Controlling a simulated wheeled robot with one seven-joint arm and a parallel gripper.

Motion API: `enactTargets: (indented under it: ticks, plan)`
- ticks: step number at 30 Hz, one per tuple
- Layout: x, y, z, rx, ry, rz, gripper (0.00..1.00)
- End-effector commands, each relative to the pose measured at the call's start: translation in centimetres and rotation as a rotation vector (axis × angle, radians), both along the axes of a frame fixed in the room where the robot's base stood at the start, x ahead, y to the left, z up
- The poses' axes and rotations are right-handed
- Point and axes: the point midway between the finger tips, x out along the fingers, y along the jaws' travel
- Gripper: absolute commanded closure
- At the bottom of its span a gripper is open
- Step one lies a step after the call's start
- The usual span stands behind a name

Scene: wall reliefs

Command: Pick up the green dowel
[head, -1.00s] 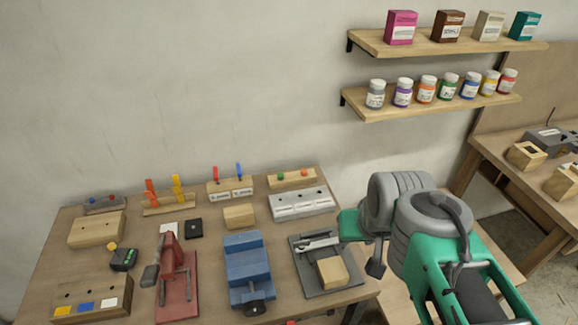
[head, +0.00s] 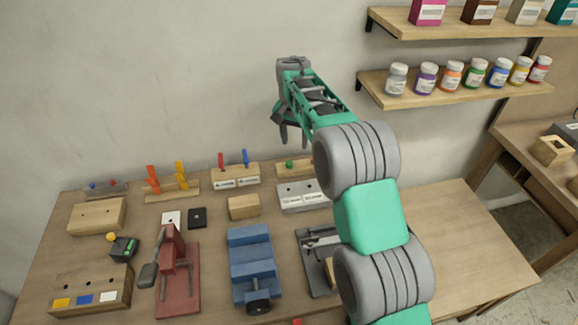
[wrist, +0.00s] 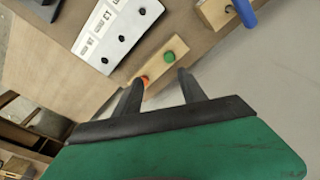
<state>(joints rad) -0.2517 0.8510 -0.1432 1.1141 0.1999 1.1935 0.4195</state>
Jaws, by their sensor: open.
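The green dowel (head: 289,163) stands in a small wooden block (head: 279,170) at the back of the bench. Only its round top shows in the wrist view, where the green dowel (wrist: 169,57) lies just beyond my fingertips. My gripper (head: 294,139) is open and empty, above the block and pointing down. In the wrist view the fingers of my gripper (wrist: 161,78) are spread, with the green dowel ahead of the gap, nearer the right finger. An orange dowel (wrist: 142,80) in the same block is partly hidden by the left finger.
A grey block with holes (head: 296,197) is in front of the dowel block. A wooden block with red and blue pegs (head: 233,176) is to its left. The wall rises close behind. A blue vise (head: 250,262) and red press (head: 177,285) stand nearer. Shelves with jars are upper right.

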Motion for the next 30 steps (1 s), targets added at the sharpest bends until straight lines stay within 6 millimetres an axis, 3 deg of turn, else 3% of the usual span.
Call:
enactTargets:
  ticks: [1,4,13,18,27,30]
  plan:
    - [0.7,0.8,-1.5,0.000,0.010,-0.011,0.51]
    - [1.4,1.7,-3.2,-0.001,0.019,-0.029,0.51]
    - [1.8,1.8,-7.0,-0.002,0.025,-0.033,0.51]
    - [2.1,1.9,-10.1,-0.001,0.024,-0.031,0.51]
    - [2.3,1.9,-11.3,-0.001,0.021,-0.031,0.51]
    - [2.3,1.8,-11.3,-0.001,0.021,-0.031,0.60]
